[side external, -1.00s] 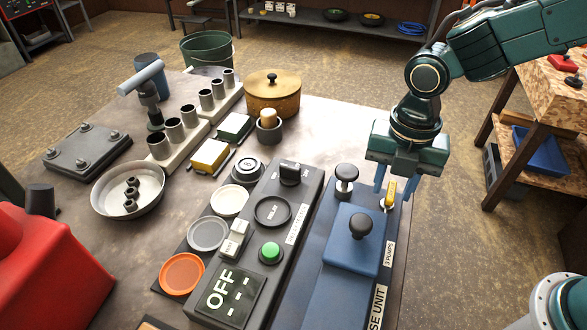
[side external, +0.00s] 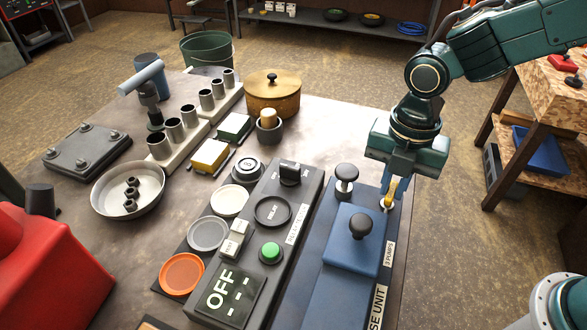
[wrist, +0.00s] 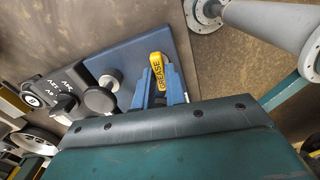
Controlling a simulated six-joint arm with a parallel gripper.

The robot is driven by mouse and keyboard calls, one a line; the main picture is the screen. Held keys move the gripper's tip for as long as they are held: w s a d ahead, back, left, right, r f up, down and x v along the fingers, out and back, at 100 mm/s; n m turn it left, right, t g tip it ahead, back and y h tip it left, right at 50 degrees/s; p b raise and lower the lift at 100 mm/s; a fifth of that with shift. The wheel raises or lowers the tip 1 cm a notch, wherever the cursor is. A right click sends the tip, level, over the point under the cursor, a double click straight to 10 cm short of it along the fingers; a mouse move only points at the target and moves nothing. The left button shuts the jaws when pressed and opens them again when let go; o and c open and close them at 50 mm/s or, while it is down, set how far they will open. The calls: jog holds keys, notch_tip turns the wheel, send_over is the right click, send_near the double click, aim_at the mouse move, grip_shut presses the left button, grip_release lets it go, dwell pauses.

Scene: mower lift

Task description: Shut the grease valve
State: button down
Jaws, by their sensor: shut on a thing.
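The grease valve has a yellow lever handle (wrist: 157,73) marked GREASE, which also shows in the side external view (side external: 391,190). It sits at the far right end of the blue grease unit (side external: 353,237). My gripper (wrist: 160,88) is shut on the yellow handle, with one blue finger on each side of it. In the side external view my gripper (side external: 398,186) reaches down over the valve, and its fingers partly hide the handle. The handle stands up from its base there.
Two black knobs, one behind (side external: 346,175) and one in front (side external: 360,226), stand on the blue unit close left of my gripper. The grey control box (side external: 262,235) with a green button and an OFF display lies further left. Open floor lies right of the table.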

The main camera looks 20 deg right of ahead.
aim_at(392, 190)
jog(key=m, duration=0.3)
jog(key=shift+m, duration=0.4)
jog(key=m, duration=0.4)
jog(key=shift+m, duration=0.3)
jog(key=m, duration=0.4)
jog(key=shift+m, duration=2)
jog(key=c, duration=1.4)
grip_release()
jog(key=shift+c, duration=0.2)
notch_tip(392, 190, up, 14)
